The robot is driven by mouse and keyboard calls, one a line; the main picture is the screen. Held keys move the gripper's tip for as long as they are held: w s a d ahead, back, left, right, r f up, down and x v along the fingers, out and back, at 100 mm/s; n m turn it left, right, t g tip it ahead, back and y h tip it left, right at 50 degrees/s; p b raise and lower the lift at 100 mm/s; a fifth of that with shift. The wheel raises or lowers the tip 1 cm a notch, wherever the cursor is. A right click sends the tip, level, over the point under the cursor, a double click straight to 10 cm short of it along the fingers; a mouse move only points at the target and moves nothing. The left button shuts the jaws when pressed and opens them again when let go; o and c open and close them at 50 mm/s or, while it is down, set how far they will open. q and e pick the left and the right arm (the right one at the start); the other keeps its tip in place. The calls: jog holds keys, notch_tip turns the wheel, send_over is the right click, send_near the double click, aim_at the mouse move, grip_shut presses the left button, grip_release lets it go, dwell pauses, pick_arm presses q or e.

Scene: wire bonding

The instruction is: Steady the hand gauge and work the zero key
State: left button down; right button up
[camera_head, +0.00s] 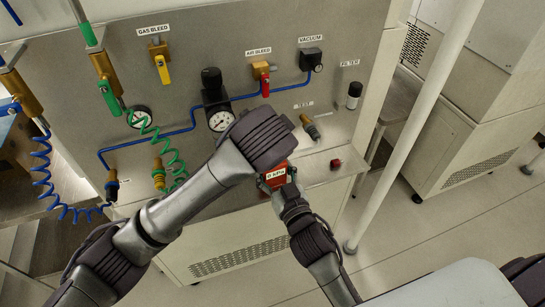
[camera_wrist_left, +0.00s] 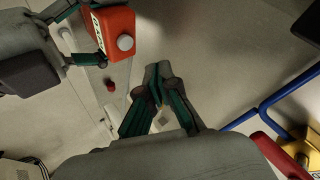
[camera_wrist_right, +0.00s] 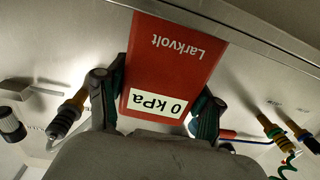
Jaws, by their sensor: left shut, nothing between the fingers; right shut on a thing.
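The hand gauge (camera_head: 276,175) is a red box with a white display reading 0 kPa. My right gripper (camera_head: 286,188) is shut on it; in the right wrist view one finger sits on each side of the gauge (camera_wrist_right: 172,60). In the left wrist view the gauge (camera_wrist_left: 108,38) is at the upper left, with a pale round knob (camera_wrist_left: 125,42) on its face, perhaps the zero key. My left gripper (camera_wrist_left: 158,78) is shut and empty, apart from the gauge, to its lower right in that view. In the head view the left fingers are hidden behind my wrist.
A grey panel (camera_head: 185,75) stands behind, with valves, a regulator gauge (camera_head: 221,121), coiled hoses and a test fitting (camera_head: 310,127). A small red button (camera_head: 336,163) sits on the ledge right of the hand gauge. A white post (camera_head: 420,110) stands at the right.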

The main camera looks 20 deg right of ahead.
pick_arm(q)
jog(key=shift+r, duration=1)
pick_arm(e)
jog(key=o, duration=1.3)
jog(key=shift+o, duration=0.2)
